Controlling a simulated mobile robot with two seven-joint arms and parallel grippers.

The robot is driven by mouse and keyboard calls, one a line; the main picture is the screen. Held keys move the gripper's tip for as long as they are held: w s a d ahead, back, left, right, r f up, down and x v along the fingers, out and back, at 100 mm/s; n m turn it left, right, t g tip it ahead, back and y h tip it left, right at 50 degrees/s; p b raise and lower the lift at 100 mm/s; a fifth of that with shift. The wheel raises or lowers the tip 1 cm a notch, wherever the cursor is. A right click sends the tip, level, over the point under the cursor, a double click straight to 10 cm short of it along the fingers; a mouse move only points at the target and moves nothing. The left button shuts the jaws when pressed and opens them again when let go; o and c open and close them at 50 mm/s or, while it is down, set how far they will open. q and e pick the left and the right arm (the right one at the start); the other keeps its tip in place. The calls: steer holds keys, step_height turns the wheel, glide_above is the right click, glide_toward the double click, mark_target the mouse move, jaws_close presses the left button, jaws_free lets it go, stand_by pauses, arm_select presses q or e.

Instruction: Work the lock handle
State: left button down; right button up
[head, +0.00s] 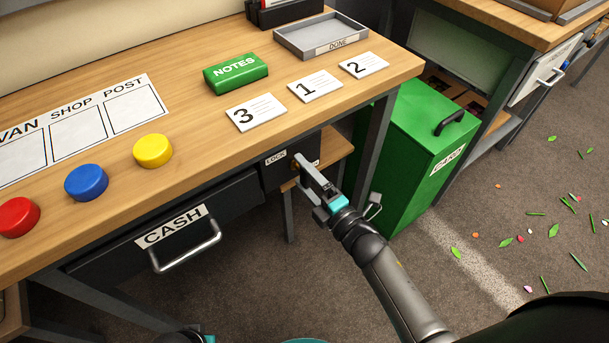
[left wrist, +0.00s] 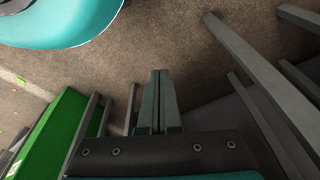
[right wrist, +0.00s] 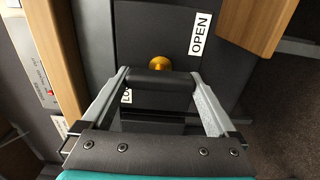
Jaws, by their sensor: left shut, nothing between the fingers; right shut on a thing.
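The lock handle (right wrist: 160,84), a black grip bar, sits at a brass hub (right wrist: 160,63) on the dark panel beneath the desk, as the right wrist view shows. My right gripper (head: 302,160) is shut on the handle, with one finger at each end of the bar (right wrist: 160,92). The white OPEN label (right wrist: 200,33) is clear to the upper right of the hub. The LOCK label (right wrist: 126,96) is partly hidden by the gripper; it also shows in the head view (head: 275,157). My left gripper (left wrist: 159,92) is shut and empty above the floor.
The CASH drawer (head: 125,262) with a metal pull (head: 188,250) lies left of the lock. A green bin (head: 420,150) stands right of the desk. The desk top (head: 200,120) holds coloured buttons, cards and a DONE tray (head: 300,48). Table legs stand near my left gripper.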

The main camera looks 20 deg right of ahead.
arm_select(q)
steer(key=shift+r, duration=0.1)
arm_select(e)
steer(key=shift+f, duration=0.1)
steer(key=o, duration=1)
steer(key=shift+s+d, duration=0.25)
steer(key=shift+s, duration=0.25)
arm_select(q)
steer(key=s+a+f+p, duration=0.2)
steer(key=s+f+p, duration=0.1)
steer(key=f, duration=0.2)
steer(key=shift+f, duration=0.35)
arm_select(e)
steer(key=v, duration=1.4)
steer(key=shift+s, duration=0.15)
